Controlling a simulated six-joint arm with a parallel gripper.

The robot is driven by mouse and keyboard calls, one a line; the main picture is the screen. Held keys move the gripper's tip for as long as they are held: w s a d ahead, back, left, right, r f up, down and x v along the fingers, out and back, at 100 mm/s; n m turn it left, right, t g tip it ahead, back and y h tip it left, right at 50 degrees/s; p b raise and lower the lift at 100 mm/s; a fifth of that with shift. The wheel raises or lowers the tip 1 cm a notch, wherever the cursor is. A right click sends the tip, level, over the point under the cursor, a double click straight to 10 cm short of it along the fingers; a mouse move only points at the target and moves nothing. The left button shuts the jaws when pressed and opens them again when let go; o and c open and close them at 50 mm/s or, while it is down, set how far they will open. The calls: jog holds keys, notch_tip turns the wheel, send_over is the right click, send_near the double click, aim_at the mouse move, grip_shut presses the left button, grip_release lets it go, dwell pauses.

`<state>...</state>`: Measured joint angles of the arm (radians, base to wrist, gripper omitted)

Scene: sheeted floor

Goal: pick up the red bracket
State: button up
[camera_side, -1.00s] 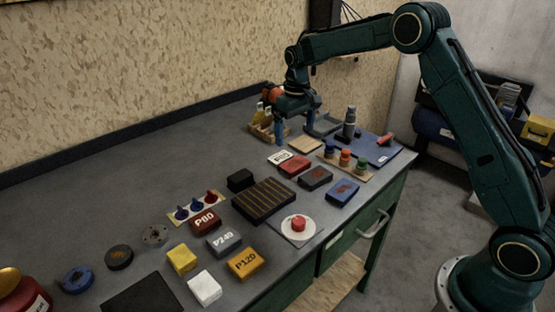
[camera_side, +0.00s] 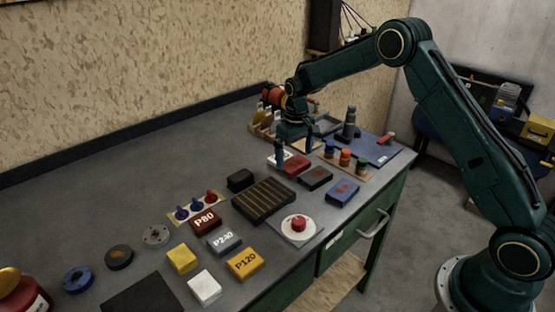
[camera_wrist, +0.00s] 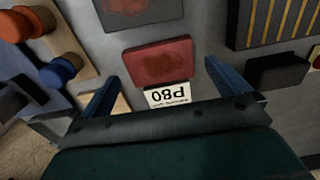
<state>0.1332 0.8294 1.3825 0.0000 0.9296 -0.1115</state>
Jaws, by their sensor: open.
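No piece with a clear bracket shape shows. A flat red block (camera_side: 295,166) with a darker blotch lies on the grey bench in the side view, behind the slatted dark block. It also shows in the wrist view (camera_wrist: 158,62), ahead of and between my two blue fingers.
Dark blotched block (camera_side: 315,178) and slatted block (camera_side: 264,201) lie close by. A small black block (camera_side: 240,180) sits to the left. A strip with coloured knobs (camera_side: 358,174) stands to the right. The bench toward the wall at left is clear.

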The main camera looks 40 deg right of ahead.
aim_at(294, 163)
jog(key=shift+f, duration=1.25)
jog(key=c, duration=1.1)
jog(key=shift+o, duration=0.2)
jog(key=shift+r, duration=0.15)
notch_tip(294, 163, up, 20)
